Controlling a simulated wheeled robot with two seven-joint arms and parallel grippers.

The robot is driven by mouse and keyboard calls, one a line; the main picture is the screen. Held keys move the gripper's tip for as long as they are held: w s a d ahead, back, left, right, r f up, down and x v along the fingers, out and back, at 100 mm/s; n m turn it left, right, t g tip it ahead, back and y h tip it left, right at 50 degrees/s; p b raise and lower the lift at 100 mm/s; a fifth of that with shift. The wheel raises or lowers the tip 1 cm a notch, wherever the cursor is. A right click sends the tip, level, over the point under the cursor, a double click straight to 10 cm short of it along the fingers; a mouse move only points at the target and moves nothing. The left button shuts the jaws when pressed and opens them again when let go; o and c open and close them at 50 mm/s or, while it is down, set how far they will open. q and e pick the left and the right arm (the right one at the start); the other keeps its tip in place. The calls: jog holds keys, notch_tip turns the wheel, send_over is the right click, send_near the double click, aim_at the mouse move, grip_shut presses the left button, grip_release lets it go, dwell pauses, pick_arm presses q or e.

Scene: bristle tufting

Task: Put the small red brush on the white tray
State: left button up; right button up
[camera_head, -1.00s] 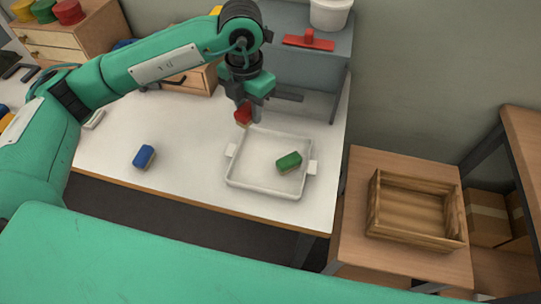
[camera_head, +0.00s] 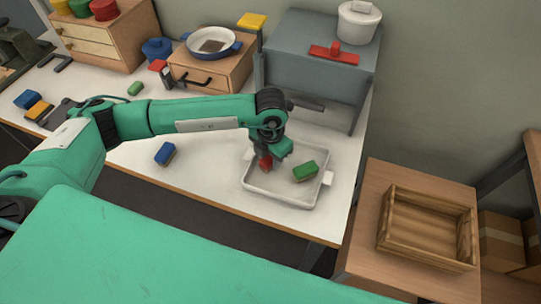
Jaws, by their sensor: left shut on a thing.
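The small red brush (camera_head: 265,164) is between the fingers of my left gripper (camera_head: 264,158), which is shut on it. The gripper points down over the left part of the white tray (camera_head: 273,197). The brush appears low over the tray floor; I cannot tell whether it touches. A green brush (camera_head: 305,172) lies in the right part of the tray. The tray's far left rim is partly hidden by my arm. My right gripper is not in view.
A blue brush (camera_head: 165,153) lies on the white table left of the tray. A grey box (camera_head: 318,60) with a red squeegee-like tool (camera_head: 334,53) stands behind. A wooden crate (camera_head: 425,230) sits on a side table at right.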

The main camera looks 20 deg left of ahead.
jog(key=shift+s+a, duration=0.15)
pick_arm(q)
jog(key=shift+f, duration=0.2)
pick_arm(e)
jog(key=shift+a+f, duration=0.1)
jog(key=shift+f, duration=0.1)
pick_arm(q)
jog(key=o, duration=0.7)
jog(key=shift+o, duration=1.3)
jog(key=shift+r, duration=0.1)
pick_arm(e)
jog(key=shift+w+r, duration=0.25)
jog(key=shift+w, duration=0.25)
